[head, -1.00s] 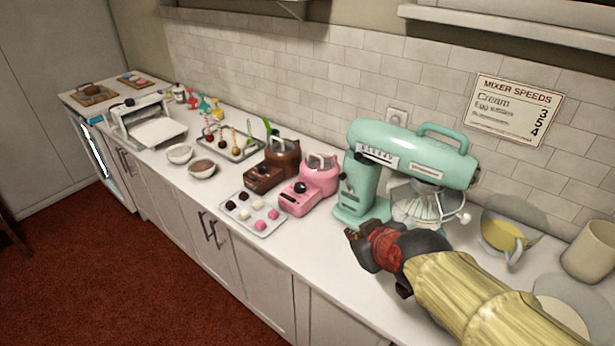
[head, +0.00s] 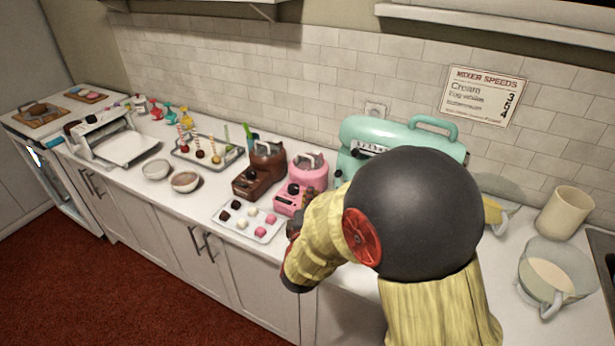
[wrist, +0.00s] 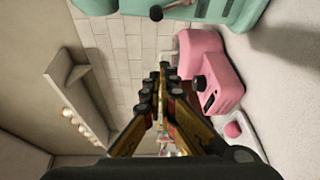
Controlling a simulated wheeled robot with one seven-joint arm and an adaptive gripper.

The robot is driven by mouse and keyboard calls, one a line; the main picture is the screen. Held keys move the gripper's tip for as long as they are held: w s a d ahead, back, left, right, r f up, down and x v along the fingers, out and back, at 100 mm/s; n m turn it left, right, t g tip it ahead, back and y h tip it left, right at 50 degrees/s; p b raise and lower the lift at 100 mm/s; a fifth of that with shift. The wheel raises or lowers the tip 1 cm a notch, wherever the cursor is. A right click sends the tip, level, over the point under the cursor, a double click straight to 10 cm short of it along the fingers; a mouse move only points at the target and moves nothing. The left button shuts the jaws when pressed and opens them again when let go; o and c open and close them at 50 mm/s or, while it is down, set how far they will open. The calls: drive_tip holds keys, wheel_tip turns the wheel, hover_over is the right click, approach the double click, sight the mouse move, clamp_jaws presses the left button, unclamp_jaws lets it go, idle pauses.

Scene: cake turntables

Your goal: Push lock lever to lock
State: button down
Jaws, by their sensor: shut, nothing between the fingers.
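The mint-green stand mixer (head: 375,130) stands on the counter against the tiled wall. My dark, rounded arm link covers most of its front and lower body in the head view. In the wrist view, turned on its side, part of the mixer (wrist: 230,10) shows at the top edge. A small black knob (wrist: 156,13) on a thin stem sticks out beside it; I cannot tell for certain that this is the lock lever. My gripper (wrist: 162,70) is shut and empty, below that knob in the wrist view and apart from it. In the head view its fingers are mostly hidden.
A pink machine (head: 308,173) stands close to the gripper, left of the mixer, with a brown machine (head: 262,168) beyond it. A tray of sweets (head: 247,230) lies in front. A glass jug (head: 555,275) and a beige cup (head: 565,212) stand at right.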

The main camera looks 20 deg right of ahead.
drive_tip(key=shift+h, duration=0.4)
drive_tip(key=r+b+x, duration=0.1)
drive_tip(key=b+x, duration=0.2)
drive_tip(key=x, duration=0.7)
drive_tip(key=s+d, duration=0.2)
drive_tip(key=s, duration=0.1)
drive_tip(key=shift+d+f+b, duration=0.2)
drive_tip(key=shift+b, duration=0.15)
